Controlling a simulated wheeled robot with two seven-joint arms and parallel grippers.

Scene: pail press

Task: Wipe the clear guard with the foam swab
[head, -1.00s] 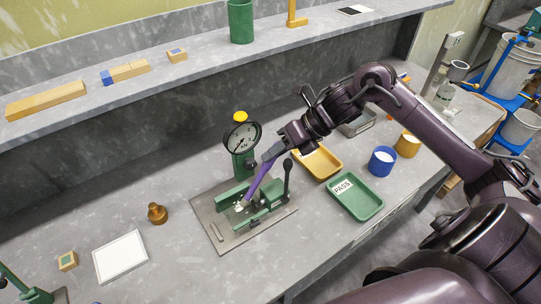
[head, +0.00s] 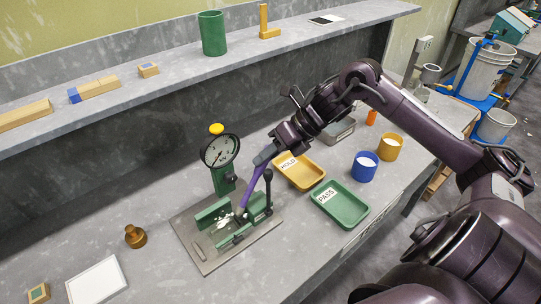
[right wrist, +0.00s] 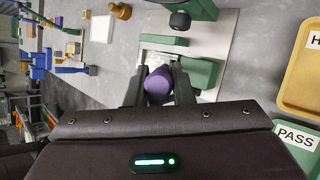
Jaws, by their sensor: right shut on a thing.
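My right gripper (head: 266,156) is shut on the foam swab's purple handle (head: 252,190), which slants down to the green press fixture (head: 222,180). The handle shows end-on between the fingers in the right wrist view (right wrist: 159,84). The swab's lower end is at the fixture, beside whitish patches (head: 225,221) between the green blocks. These patches seem to lie on the clear guard, whose outline is hard to make out. A pale see-through patch also shows beyond the handle in the right wrist view (right wrist: 152,58). I cannot tell whether the foam touches it. My left gripper is out of view.
A black-knobbed lever (head: 268,175) stands close right of the swab. The yellow HOLD tray (head: 309,178) and green PASS tray (head: 350,216) lie to the right, with blue (head: 365,168) and yellow (head: 390,148) cups beyond.

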